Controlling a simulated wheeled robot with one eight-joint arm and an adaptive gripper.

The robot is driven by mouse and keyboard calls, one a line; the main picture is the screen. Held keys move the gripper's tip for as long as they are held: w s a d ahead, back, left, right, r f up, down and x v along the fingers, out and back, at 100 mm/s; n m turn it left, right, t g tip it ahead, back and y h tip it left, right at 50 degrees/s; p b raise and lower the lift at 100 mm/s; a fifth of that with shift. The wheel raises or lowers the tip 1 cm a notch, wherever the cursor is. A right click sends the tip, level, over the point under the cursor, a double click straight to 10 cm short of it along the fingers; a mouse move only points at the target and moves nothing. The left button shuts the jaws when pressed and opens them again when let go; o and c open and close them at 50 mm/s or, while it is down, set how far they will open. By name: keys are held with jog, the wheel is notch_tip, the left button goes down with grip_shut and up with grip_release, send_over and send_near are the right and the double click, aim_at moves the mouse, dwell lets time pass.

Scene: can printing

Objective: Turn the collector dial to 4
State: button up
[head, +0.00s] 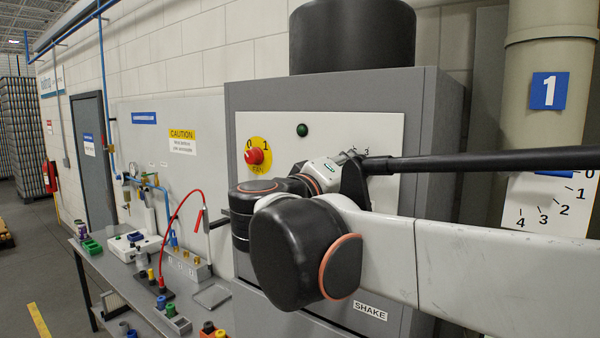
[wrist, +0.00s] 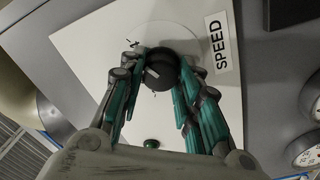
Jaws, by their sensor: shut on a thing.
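The collector dial (wrist: 162,62) is a round black knob with a short white mark, on a pale panel beside a SPEED label (wrist: 217,42). My gripper (wrist: 158,72) has its teal-padded fingers on both sides of the knob, shut on it. In the head view my gripper (head: 335,172) is at the right part of the white panel (head: 385,130) on the grey cabinet. There the arm hides the knob, and only a few of its scale numbers show above. I cannot read which number the mark points to.
A red FAN switch (head: 254,156) on a yellow disc and a green lamp (head: 302,130) sit left of the dial. A separate 0 to 4 scale plate (head: 545,208) is at the right. A workbench (head: 150,300) with small items stands at the left.

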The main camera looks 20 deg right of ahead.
jog(key=o, duration=1.1)
jog(key=shift+c, duration=0.2)
jog(key=v, duration=1.2)
jog(key=shift+f, duration=0.1)
